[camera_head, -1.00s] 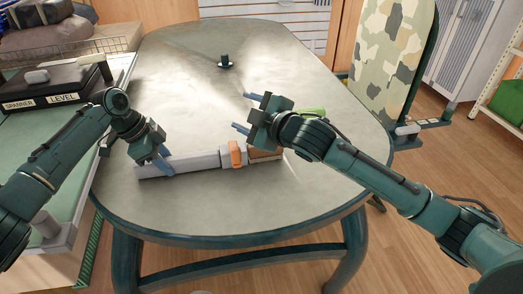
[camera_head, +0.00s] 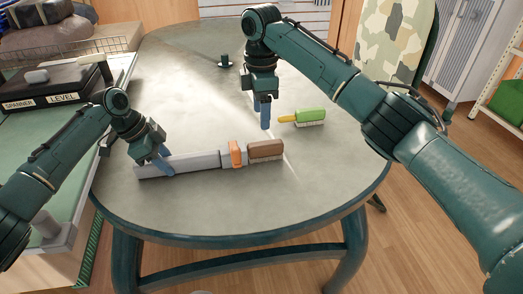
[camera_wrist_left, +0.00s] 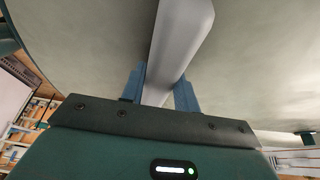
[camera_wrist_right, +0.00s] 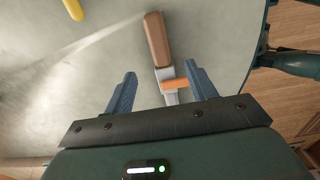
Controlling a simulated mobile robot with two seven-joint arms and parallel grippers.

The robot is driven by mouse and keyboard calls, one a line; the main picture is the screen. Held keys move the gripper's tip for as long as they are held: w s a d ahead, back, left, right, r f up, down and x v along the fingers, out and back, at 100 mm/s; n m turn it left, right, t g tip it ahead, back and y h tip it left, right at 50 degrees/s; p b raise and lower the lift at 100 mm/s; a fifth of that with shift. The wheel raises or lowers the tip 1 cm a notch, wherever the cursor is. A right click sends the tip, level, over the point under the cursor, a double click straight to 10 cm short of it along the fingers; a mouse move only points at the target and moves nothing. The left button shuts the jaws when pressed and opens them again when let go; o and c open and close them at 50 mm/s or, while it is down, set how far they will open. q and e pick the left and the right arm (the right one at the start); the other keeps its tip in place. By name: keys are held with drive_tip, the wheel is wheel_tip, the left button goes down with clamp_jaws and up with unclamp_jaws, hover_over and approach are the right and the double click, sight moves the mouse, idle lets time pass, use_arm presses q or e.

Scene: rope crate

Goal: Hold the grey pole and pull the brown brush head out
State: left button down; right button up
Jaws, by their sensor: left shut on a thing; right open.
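The grey pole (camera_head: 192,162) lies on the table, with an orange collar (camera_head: 236,154) near its right end. The brown brush head (camera_head: 266,150) sits at that right end, beyond the collar. My left gripper (camera_head: 164,164) is shut on the grey pole near its left part; the pole (camera_wrist_left: 178,45) also shows between its fingers in the left wrist view. My right gripper (camera_head: 265,116) is open and empty, pointing down above the table just behind the brush head. In the right wrist view the brush head (camera_wrist_right: 157,40) and orange collar (camera_wrist_right: 174,84) show ahead between the open fingers (camera_wrist_right: 160,90).
A green brush with a yellow handle (camera_head: 309,117) lies right of my right gripper. A small dark round object (camera_head: 224,61) stands at the back of the table (camera_head: 180,215). A bench with a black case (camera_head: 50,90) is at the left. The table front is clear.

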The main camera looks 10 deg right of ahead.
sight(270, 142)
use_arm(q)
drive_tip(key=shift+s+f, duration=0.1)
drive_tip(key=shift+f, duration=0.1)
use_arm(e)
wheel_tip(270, 142, down, 11)
drive_tip(key=shift+f, duration=0.1)
drive_tip(key=shift+c, duration=0.6)
clamp_jaws()
drive_tip(key=shift+d, duration=1.1)
idle(0.7)
drive_tip(key=shift+d, duration=2.65)
drive_tip(key=shift+r, duration=0.2)
wheel_tip(270, 142, up, 8)
drive_tip(key=shift+r, duration=0.15)
